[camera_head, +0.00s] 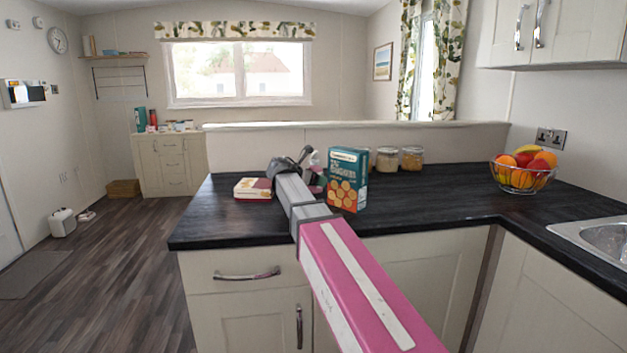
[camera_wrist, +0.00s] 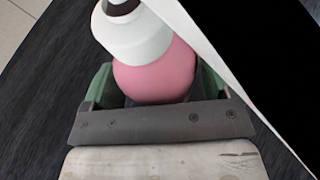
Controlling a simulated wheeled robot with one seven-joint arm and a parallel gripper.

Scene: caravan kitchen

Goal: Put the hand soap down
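The hand soap is a pink rounded bottle (camera_wrist: 155,75) with a white collar and a dark top, seen in the wrist view. It sits between the green-padded fingers of my gripper (camera_wrist: 155,92), which appear shut on it. In the head view my gripper (camera_head: 302,158) is over the dark counter, and the soap (camera_head: 315,159) shows only partly behind it. I cannot tell whether the bottle's base touches the counter; its lower part is hidden by the gripper.
A teal cracker box (camera_head: 347,180) stands just right of my gripper; a small red-and-white box (camera_head: 253,188) lies to its left. Jars (camera_head: 411,158) stand behind. A fruit bowl (camera_head: 522,175) and sink (camera_head: 600,235) are further right. The counter (camera_head: 440,195) between is clear.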

